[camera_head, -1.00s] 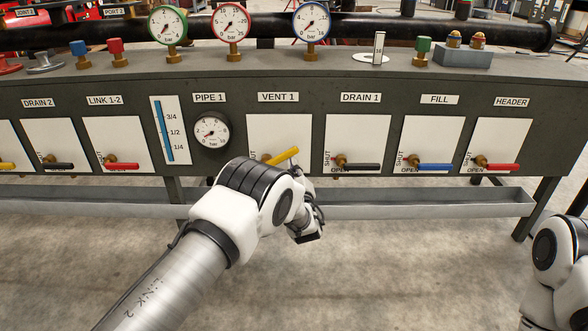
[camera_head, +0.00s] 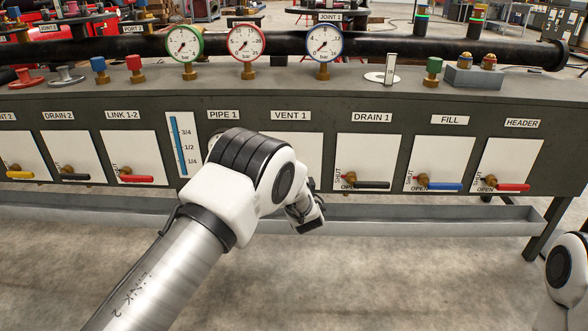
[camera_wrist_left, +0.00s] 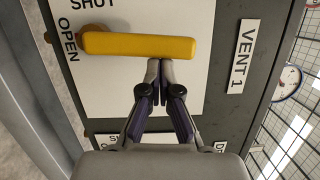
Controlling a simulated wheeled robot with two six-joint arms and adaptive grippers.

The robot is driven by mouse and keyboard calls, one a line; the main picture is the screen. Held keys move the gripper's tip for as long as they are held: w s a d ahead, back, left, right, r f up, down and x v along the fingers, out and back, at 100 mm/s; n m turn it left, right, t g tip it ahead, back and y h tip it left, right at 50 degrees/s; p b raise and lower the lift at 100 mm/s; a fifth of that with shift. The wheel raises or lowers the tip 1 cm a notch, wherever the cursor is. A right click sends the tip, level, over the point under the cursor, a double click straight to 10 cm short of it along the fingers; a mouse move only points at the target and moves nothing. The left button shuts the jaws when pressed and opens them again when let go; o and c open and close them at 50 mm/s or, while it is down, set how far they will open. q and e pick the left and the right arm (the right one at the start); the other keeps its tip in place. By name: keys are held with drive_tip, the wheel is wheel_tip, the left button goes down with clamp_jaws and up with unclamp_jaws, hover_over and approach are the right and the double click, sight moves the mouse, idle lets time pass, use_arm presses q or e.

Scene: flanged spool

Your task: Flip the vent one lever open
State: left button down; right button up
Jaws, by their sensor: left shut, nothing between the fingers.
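The yellow vent one lever (camera_wrist_left: 140,45) shows in the left wrist view, on its white plate (camera_wrist_left: 190,110) beside the VENT 1 label (camera_wrist_left: 243,55). It runs from its pivot toward the label side, so it stands roughly upright on the panel. SHUT is printed beside it and OPEN past its pivot end. My left gripper (camera_wrist_left: 160,64) is shut and empty, its tips right at the lever's long side; I cannot tell whether they touch. In the head view my left arm hides the lever, and the left gripper (camera_head: 310,222) is partly seen. My right gripper is out of view.
The DRAIN 1 lever (camera_head: 371,184) is black and horizontal, to the right of the vent plate. The FILL lever (camera_head: 445,186) is blue. Gauges (camera_head: 325,43) stand on top of the panel. A grey trough (camera_head: 420,218) runs below it.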

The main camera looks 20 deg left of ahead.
use_arm(q)
drive_tip(key=shift+s+a+r, duration=0.1)
drive_tip(key=shift+a+r, duration=0.05)
drive_tip(key=shift+a, duration=0.25)
idle(0.3)
drive_tip(key=s+d+p, duration=0.3)
drive_tip(key=s+d, duration=0.4)
drive_tip(key=d, duration=0.2)
drive_tip(key=shift+s, duration=0.3)
